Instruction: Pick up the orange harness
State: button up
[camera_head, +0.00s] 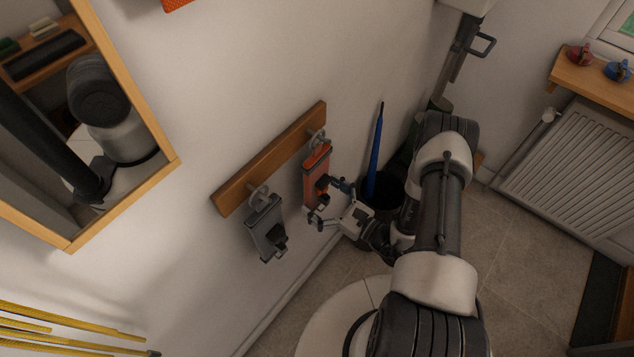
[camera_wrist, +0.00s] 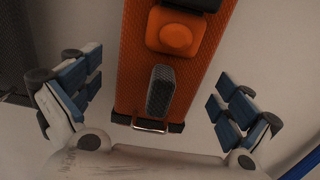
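The orange harness (camera_head: 316,172) hangs from the right hook of a wooden rail on the wall. In the wrist view the orange harness (camera_wrist: 131,70) fills the middle, with an orange block, a grey oval part and a metal bar at its end. My gripper (camera_head: 332,203) is at the lower part of the harness. In the wrist view my gripper (camera_wrist: 160,92) is open, one finger on each side of the harness, with a gap on both sides. I see no contact between fingers and harness.
A grey harness (camera_head: 264,229) hangs on the left hook of the wooden rail (camera_head: 270,160). A dark bin (camera_head: 381,190) with a blue umbrella-like stick (camera_head: 377,150) stands right of my gripper. A mirror (camera_head: 130,190) is at left, a radiator (camera_head: 570,160) at right.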

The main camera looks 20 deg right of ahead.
jog(key=c, duration=1.2)
